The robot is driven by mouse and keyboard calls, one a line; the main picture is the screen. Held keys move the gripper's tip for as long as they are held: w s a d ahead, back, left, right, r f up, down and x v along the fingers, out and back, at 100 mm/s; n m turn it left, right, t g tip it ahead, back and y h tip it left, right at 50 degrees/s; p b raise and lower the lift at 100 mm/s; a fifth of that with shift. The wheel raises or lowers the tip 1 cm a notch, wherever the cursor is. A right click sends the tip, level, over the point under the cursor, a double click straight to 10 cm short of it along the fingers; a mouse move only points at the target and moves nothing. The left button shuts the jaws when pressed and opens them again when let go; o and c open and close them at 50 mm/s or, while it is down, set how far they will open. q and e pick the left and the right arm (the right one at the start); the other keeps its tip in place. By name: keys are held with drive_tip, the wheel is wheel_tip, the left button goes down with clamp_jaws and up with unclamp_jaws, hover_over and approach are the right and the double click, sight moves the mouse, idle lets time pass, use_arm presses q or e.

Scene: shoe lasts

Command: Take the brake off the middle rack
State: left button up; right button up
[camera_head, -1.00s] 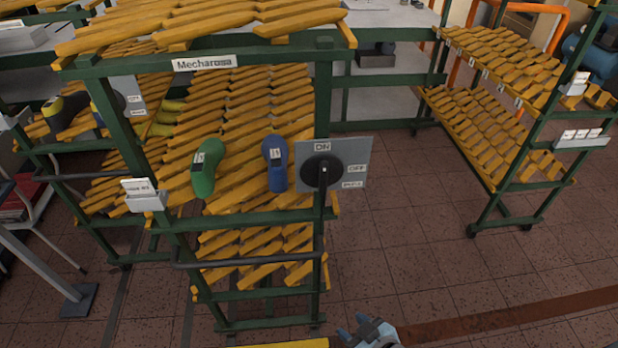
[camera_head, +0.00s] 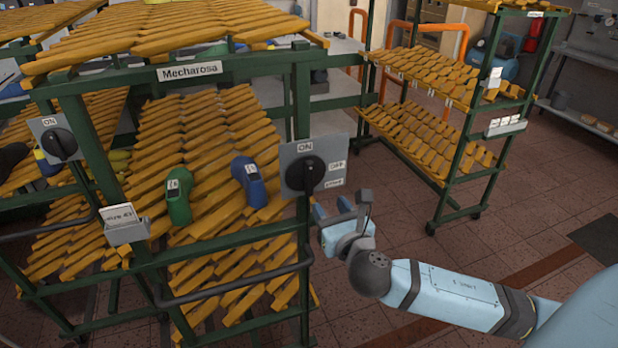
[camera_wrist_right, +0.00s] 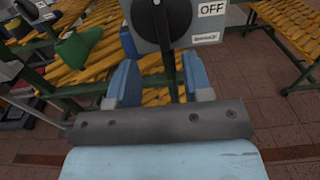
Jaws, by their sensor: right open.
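The middle rack (camera_head: 165,256) is a green frame with yellow slats and a "Mecharosa" label. Its brake panel (camera_head: 332,152) is a grey plate on the right front post, with ON at the top and OFF at the right. The black brake knob (camera_head: 306,175) has a ridge that looks roughly upright, toward ON; the knob also shows in the right wrist view (camera_wrist_right: 158,20). My right gripper (camera_head: 340,205) is open and empty, just below and right of the panel. Its fingers (camera_wrist_right: 160,82) show apart below the knob. My left gripper is not in view.
A green last (camera_head: 178,202) and a blue last (camera_head: 248,182) lie on the middle rack's slats. Another rack with its own brake knob (camera_head: 59,144) stands at the left. A right rack (camera_head: 447,165) stands farther back. Tiled floor (camera_head: 400,238) is open between them.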

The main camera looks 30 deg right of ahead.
sight(311, 178)
drive_tip(key=p+x, duration=0.1)
drive_tip(key=x, duration=1.1)
drive_tip(key=shift+w+p, duration=0.3)
clamp_jaws()
